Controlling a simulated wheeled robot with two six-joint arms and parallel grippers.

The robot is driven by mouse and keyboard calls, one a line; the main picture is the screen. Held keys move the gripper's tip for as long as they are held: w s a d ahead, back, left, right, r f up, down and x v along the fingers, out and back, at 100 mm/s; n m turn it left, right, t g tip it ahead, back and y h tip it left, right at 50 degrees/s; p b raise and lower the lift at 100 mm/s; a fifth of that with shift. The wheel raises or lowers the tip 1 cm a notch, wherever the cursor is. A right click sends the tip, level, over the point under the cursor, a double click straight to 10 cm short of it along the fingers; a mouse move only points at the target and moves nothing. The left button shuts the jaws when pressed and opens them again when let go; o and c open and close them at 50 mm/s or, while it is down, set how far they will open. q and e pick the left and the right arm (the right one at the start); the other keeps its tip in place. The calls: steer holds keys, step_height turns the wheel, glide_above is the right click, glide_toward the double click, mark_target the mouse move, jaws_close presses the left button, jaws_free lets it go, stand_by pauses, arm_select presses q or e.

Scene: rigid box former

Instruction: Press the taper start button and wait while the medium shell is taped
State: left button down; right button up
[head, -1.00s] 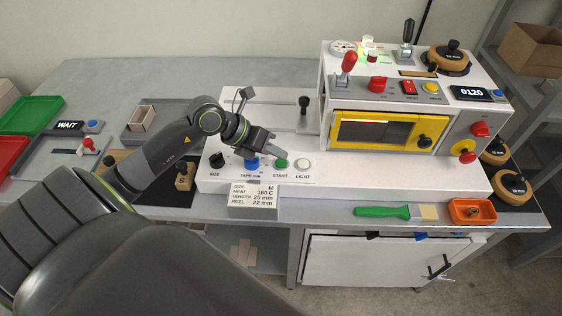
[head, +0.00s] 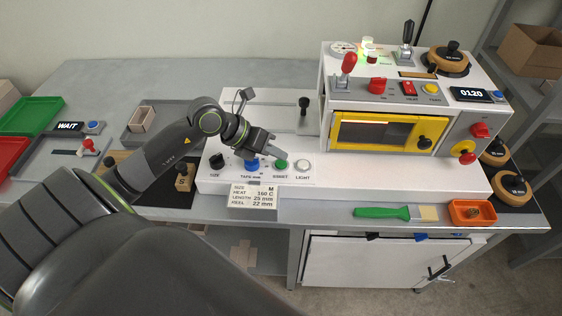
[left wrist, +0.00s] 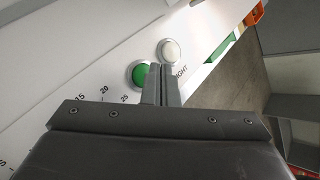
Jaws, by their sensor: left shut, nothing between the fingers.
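The green START button (head: 281,164) is on the white front deck of the machine (head: 380,172), between the blue TAPE mm knob (head: 252,165) and the white LIGHT button (head: 303,165). My left gripper (head: 283,155) is shut and empty, its fingertips right at the START button. In the left wrist view the closed fingers (left wrist: 161,84) overlap the right edge of the green button (left wrist: 141,74). I cannot tell whether they touch it or press it down. The medium shell is not clearly identifiable. My right gripper is not in view.
A settings card (head: 252,196) hangs at the deck's front edge. A green-handled brush (head: 388,212) and an orange tray (head: 472,212) lie to the right. A small open box (head: 142,119) stands in a grey tray on the left, near a WAIT display (head: 68,126).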

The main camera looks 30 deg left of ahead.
mark_target(276, 164)
arm_select(q)
steer(key=shift+f, duration=0.1)
stand_by(0.8)
steer(key=shift+f+b, duration=0.35)
steer(key=shift+b, duration=0.05)
steer(key=shift+f+b, duration=0.4)
steer(key=shift+f, duration=0.05)
stand_by(0.5)
steer(key=shift+r, duration=0.1)
steer(key=shift+r+p, duration=0.65)
steer(key=shift+r, duration=0.15)
step_height(276, 164, up, 5)
steer(key=p, duration=0.4)
stand_by(0.5)
